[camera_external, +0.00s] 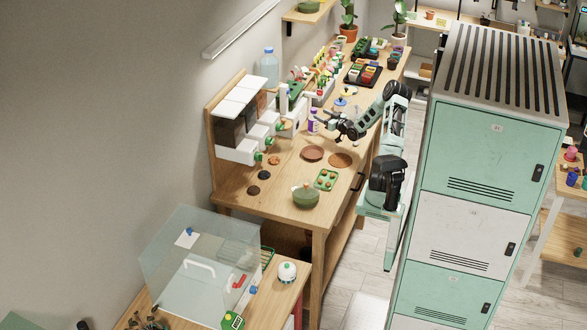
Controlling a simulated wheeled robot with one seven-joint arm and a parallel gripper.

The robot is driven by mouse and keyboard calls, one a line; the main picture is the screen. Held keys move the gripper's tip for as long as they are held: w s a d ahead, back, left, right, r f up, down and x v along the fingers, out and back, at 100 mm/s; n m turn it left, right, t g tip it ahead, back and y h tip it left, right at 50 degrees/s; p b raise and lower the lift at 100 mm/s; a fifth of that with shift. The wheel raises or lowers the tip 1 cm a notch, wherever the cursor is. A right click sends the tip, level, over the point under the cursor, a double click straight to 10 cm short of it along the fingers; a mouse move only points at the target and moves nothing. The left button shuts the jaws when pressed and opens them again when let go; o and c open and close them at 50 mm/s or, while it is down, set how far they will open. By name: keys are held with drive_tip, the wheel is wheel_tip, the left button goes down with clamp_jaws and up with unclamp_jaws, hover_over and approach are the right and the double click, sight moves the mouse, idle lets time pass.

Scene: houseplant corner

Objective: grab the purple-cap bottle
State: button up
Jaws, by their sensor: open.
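The white dispensers (240,150) stand left of the bottle. Brown saucers (312,153), a green pot (305,196) and a green tray (326,179) lie nearer on the bench. Colorful pots and black trays (362,73) crowd its far end. A tall locker (470,160) stands at right.

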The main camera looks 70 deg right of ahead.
sight(314, 112)
drive_tip(key=shift+f+p+x, duration=0.15)
drive_tip(key=shift+p+x, duration=0.3)
drive_tip(key=shift+x, duration=1.1)
drive_tip(key=shift+f+p+x, duration=0.15)
drive_tip(key=shift+p+x, duration=0.3)
drive_tip(key=shift+x, duration=1.15)
clamp_jaws()
